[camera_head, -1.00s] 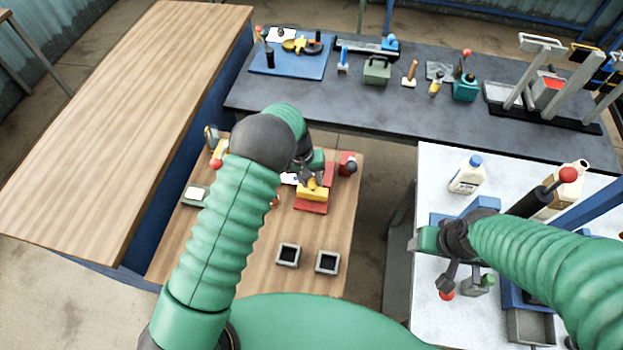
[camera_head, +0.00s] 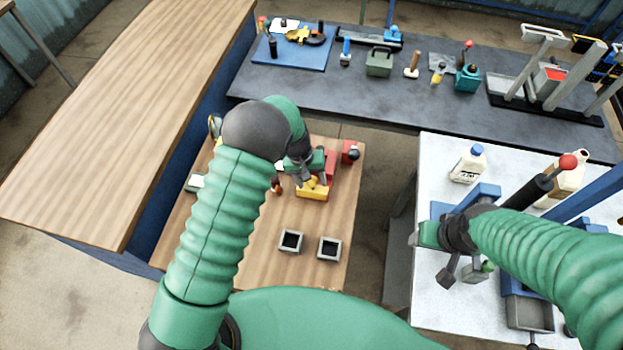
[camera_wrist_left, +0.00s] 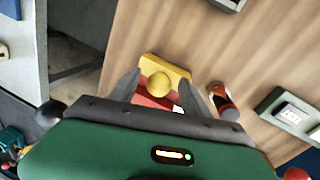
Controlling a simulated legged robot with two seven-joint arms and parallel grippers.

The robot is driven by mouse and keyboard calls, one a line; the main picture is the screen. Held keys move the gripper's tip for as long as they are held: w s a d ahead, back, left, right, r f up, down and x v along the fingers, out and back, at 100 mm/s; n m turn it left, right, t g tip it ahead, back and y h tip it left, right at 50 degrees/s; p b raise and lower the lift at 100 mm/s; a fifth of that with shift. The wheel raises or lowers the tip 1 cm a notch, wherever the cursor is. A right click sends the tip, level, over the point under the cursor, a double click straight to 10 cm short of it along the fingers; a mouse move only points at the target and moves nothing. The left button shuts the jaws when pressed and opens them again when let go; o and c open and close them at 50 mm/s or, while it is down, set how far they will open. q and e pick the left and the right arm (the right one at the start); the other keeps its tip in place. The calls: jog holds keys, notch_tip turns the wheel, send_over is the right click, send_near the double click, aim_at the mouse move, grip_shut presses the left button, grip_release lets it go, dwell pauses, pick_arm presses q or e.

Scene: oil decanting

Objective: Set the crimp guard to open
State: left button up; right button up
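The crimp guard is a yellow block with a round yellow knob (camera_head: 312,193), sitting on a red base (camera_head: 331,165) on the wooden table. In the left wrist view the yellow guard (camera_wrist_left: 172,70) and its knob show between my fingers. My left gripper (camera_head: 311,182) is down at the knob, with one finger on each side. In the wrist view my left gripper (camera_wrist_left: 160,85) is open, with small gaps seen between the knob and the fingers. My right gripper (camera_head: 460,272) is over the white table, its fingers seemingly apart and empty.
Two small square grey bins (camera_head: 291,241) stand nearer on the wooden table. A red block with a dark knob (camera_head: 350,153) stands right of the base. A small display box (camera_wrist_left: 290,113) and an orange-black cylinder (camera_wrist_left: 222,101) lie near my left gripper.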

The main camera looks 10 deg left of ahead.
pick_arm(q)
jog(key=shift+w, duration=0.1)
jog(key=a+r+b, duration=0.3)
jog(key=r, duration=1.3)
jog(key=shift+s+r, duration=0.2)
jog(key=shift+s, duration=0.1)
jog(key=shift+a, duration=0.1)
jog(key=s+a+f+m+t+y+b, duration=0.1)
jog(key=s+f, duration=0.3)
jog(key=s, duration=0.5)
jog(key=s+a+f+m+t+y+b, duration=0.1)
jog(key=s+a+f+b, duration=0.3)
jog(key=s, duration=0.5)
jog(key=shift+s+a+f+b, duration=0.15)
jog(key=shift+s+b, duration=0.2)
